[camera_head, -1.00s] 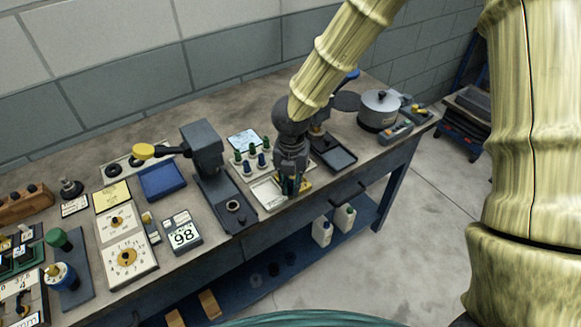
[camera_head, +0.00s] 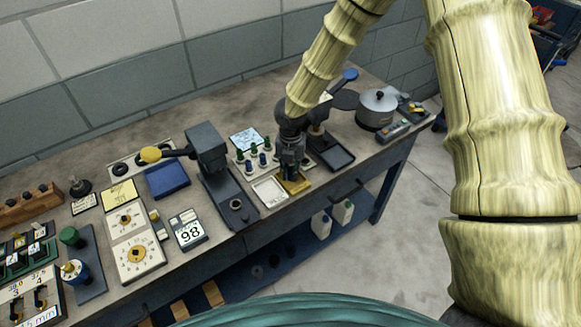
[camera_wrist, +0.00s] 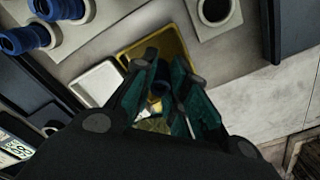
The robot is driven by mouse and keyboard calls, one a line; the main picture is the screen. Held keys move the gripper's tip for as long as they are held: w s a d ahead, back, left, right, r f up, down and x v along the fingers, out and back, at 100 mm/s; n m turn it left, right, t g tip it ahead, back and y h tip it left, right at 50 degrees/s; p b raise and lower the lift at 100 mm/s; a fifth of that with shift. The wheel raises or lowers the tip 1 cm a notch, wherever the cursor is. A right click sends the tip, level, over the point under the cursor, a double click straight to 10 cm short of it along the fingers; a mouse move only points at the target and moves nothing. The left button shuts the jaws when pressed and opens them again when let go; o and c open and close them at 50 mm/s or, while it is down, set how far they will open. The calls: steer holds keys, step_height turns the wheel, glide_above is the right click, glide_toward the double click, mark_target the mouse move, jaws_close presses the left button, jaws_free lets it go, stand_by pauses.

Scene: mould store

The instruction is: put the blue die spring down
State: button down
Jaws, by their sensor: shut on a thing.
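My gripper (camera_wrist: 163,68) is shut on a dark blue die spring (camera_wrist: 158,83), held between its green fingers. In the wrist view the spring shows end-on and shaded, over the yellow tray (camera_wrist: 133,54). In the head view my gripper (camera_head: 290,176) is at the yellow tray (camera_head: 299,187), and the spring cannot be made out there. I cannot tell whether the spring touches the tray floor. A small yellow item lies beside the fingers in the tray. A white tray (camera_head: 268,192) stands just left of the yellow one; it also shows in the wrist view (camera_wrist: 99,82).
A grey press (camera_head: 210,150) with a yellow-knobbed lever is to the left. A dark tray stand (camera_head: 333,154) and a lidded pot (camera_head: 378,106) are to the right. The bench front edge is close.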

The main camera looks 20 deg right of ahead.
mark_target(291, 168)
steer(key=shift+f, duration=0.25)
steer(key=c, duration=1.4)
jaws_free()
steer(key=shift+c, duration=0.2)
steer(key=shift+r, duration=0.1)
step_height(291, 168, up, 12)
steer(key=b, duration=0.3)
steer(key=shift+r, duration=0.1)
